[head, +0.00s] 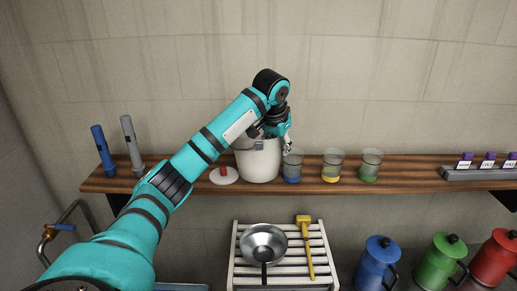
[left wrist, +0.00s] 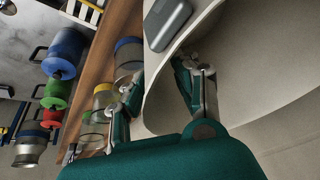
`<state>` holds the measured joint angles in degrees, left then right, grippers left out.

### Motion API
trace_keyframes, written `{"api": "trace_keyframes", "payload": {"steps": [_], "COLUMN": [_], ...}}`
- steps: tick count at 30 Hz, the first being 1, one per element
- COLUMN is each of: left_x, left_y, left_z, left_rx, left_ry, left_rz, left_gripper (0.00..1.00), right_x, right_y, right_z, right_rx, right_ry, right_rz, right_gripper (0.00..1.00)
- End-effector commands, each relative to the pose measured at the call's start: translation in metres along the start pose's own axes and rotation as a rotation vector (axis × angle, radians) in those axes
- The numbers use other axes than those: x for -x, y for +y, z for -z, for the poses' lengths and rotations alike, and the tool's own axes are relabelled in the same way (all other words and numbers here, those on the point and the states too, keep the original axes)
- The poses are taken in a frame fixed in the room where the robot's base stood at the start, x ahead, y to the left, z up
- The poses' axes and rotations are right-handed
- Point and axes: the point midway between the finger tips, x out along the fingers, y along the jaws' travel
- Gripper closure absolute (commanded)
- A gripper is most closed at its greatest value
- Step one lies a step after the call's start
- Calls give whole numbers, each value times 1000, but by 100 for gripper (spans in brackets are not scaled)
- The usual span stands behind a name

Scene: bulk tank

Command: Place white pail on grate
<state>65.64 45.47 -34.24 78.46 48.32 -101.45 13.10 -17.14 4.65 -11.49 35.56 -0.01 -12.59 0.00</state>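The white pail (head: 258,163) stands upright on the wooden shelf, with a grey bracket at its rim. My left gripper (head: 280,132) is over the pail's right rim. In the left wrist view, the fingers of my left gripper (left wrist: 158,75) are apart, with the pail wall (left wrist: 240,50) between them. One finger is inside the pail and the other outside, and gaps show beside the wall. The white slatted grate (head: 233,258) is below the shelf, bearing a metal bowl-like strainer (head: 264,238) and a yellow mallet (head: 305,240). My right gripper is not in view.
Several glass jars, among them a blue-based one (head: 292,166), stand close right of the pail. A white lid with a red knob (head: 224,174) lies left of it. Blue (head: 376,262), green (head: 440,260) and red (head: 494,258) jugs stand lower right.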

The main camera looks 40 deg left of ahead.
Motion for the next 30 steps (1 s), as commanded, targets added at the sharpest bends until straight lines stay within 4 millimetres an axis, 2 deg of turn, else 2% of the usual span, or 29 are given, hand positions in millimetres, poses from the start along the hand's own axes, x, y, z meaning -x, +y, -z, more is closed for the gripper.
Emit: {"api": "trace_keyframes", "payload": {"steps": [8,15,30], "left_x": [-7,-7,-6], "left_y": [0,0,0], "left_z": [-1,-1,-1], "left_rx": [0,0,-1], "left_ry": [-3,-3,-2], "left_rz": [1,1,1], "left_gripper": [70,100,100], "right_x": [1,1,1], "right_y": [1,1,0], "right_z": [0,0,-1], "right_rx": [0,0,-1], "right_ry": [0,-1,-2], "right_rz": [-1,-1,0], "right_gripper": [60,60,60]}}
